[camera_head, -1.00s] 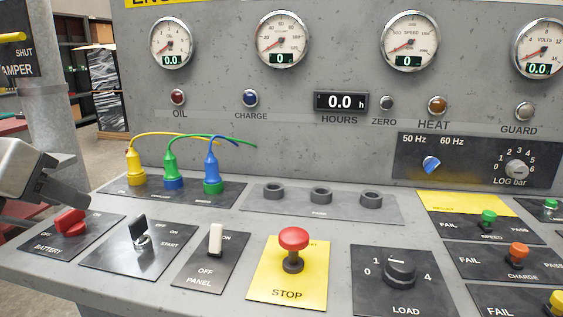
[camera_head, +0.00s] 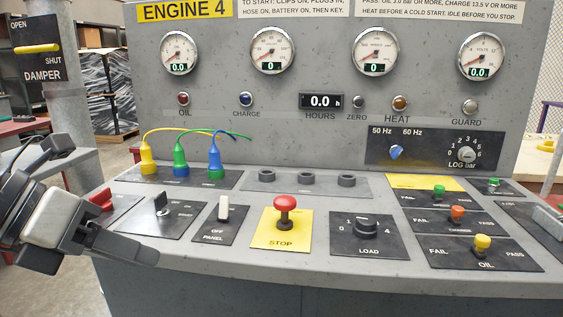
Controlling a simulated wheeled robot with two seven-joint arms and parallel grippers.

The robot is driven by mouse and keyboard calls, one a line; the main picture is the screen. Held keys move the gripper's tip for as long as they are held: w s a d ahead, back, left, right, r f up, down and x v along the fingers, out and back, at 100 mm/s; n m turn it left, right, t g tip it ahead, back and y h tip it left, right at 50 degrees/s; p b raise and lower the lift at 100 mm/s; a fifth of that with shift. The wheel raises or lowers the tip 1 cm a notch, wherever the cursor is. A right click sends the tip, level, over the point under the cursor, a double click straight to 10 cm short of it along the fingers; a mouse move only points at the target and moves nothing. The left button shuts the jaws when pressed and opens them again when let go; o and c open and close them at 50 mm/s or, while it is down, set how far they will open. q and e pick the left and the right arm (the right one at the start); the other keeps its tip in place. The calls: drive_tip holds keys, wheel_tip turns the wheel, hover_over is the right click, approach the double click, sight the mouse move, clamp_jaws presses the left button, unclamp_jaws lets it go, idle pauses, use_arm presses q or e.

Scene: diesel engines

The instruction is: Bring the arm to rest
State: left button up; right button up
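My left gripper (camera_head: 108,203) is at the lower left in the head view, in front of the left end of the console. Its two fingers are spread apart, with nothing seen between them. It partly covers the battery panel, where the red battery switch (camera_head: 101,199) still shows.
The sloped console holds the key switch (camera_head: 161,206), the white panel switch (camera_head: 224,208), the red stop button (camera_head: 286,205) and the load knob (camera_head: 367,227). Yellow, green and blue plugs (camera_head: 181,160) stand behind them. The yellow damper lever (camera_head: 38,48) is at the upper left.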

use_arm(q)
drive_tip(key=s+d+r+n+g+h+p, duration=0.1)
drive_tip(key=d+r+n+h+p, duration=0.3)
drive_tip(key=d+h, duration=0.75)
drive_tip(key=w+a+f+n+t+y+p, duration=0.15)
drive_tip(key=a+f+n+t+y, duration=0.25)
drive_tip(key=f+n+t+y, duration=0.7)
drive_tip(key=w+a+f+n+t+y, duration=0.3)
drive_tip(key=f+n, duration=0.4)
drive_tip(key=n, duration=1.1)
drive_tip(key=s+f+n+g+y, duration=0.1)
drive_tip(key=s+f+n+g, duration=0.1)
drive_tip(key=s+f+g, duration=0.2)
drive_tip(key=s+d+f+n+g+y+p, duration=0.1)
drive_tip(key=s+f+g, duration=0.3)
drive_tip(key=f, duration=0.7)
drive_tip(key=shift+s+d+n, duration=0.3)
drive_tip(key=shift+s+n, duration=0.6)
drive_tip(key=shift+s, duration=0.1)
use_arm(e)
drive_tip(key=shift+s+d+r+g, duration=0.1)
drive_tip(key=shift+d+r+g, duration=0.1)
drive_tip(key=shift+r, duration=0.35)
drive_tip(key=shift+s+d+r+g, duration=0.1)
drive_tip(key=shift+r+g, duration=0.1)
drive_tip(key=shift+r, duration=0.35)
use_arm(q)
drive_tip(key=shift+f, duration=0.1)
use_arm(e)
drive_tip(key=shift+h, duration=0.3)
